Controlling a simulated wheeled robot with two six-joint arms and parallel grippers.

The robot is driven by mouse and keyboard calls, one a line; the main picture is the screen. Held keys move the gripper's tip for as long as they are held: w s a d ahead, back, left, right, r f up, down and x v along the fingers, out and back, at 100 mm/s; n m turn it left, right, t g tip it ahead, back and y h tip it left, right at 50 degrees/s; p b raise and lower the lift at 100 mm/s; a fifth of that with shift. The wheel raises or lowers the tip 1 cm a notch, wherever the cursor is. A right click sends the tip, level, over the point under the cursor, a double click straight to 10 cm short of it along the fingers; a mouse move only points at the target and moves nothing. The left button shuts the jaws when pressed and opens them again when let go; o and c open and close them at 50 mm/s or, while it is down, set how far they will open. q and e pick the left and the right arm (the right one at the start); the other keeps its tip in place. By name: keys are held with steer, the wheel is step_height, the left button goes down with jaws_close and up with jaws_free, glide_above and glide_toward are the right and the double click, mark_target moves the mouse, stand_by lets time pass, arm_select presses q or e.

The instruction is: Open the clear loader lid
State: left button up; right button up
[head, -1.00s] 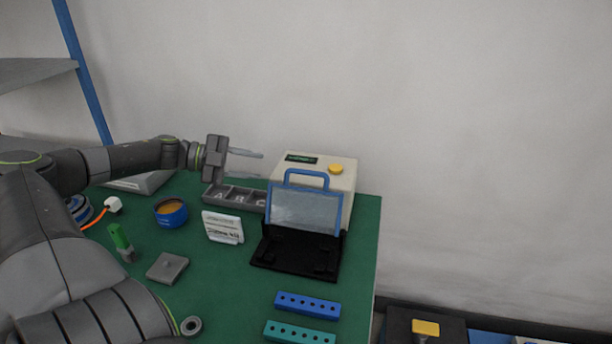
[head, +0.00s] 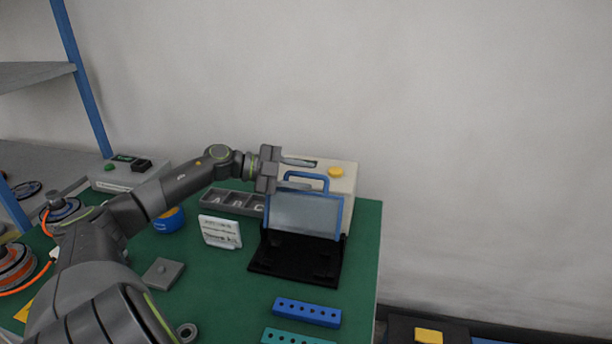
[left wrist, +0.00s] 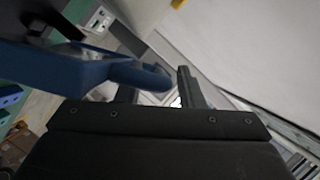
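The clear loader lid (head: 305,215) is a see-through panel in a blue frame. It stands steeply upright at the back edge of the black loader base (head: 290,260). Its blue handle (head: 308,174) is at the top, and blue also fills much of the left wrist view (left wrist: 75,72). My left gripper (head: 316,176) is open, its two fingers pointing right at handle height, one above the other. In the left wrist view the fingers (left wrist: 160,92) are apart, with the handle's rounded end close by. Contact cannot be told. My right gripper is not in view.
A cream box with a yellow button (head: 336,171) stands right behind the lid. A lettered tray (head: 233,201), white card (head: 220,231) and blue round tub (head: 169,220) are to the left. Blue (head: 307,311) and teal (head: 295,337) hole blocks lie in front.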

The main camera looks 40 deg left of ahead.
arm_select(q)
steer(key=shift+w+d+f, duration=0.1)
steer(key=shift+w+d, duration=0.3)
steer(key=shift+w, duration=0.1)
jaws_close()
